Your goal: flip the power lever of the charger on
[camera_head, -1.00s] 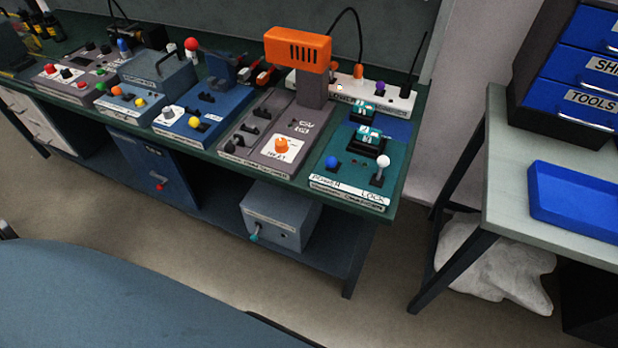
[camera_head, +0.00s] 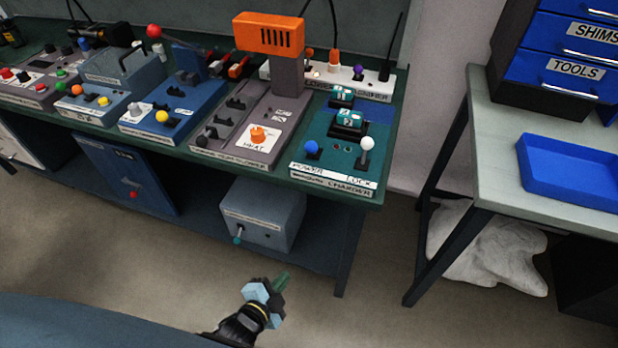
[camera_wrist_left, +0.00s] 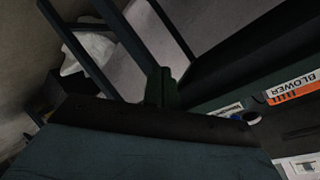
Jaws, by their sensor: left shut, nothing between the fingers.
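The charger (camera_head: 337,159) is a teal box at the right end of the green bench, with "POWER" and "LOCK" labels on its front edge. Its power lever (camera_head: 312,147) has a blue knob at the left. The lock lever (camera_head: 366,145) has a white knob at the right. Battery-like blocks (camera_head: 348,119) sit in its slots. My left gripper (camera_head: 281,281) is shut and empty, low in front of the bench and well apart from the charger. My right gripper is not in view.
An orange-topped blower station (camera_head: 268,35) stands left of the charger. A grey box (camera_head: 263,213) is on the lower shelf. A side table with a blue tray (camera_head: 570,172) stands at the right. Floor between bench and table is clear.

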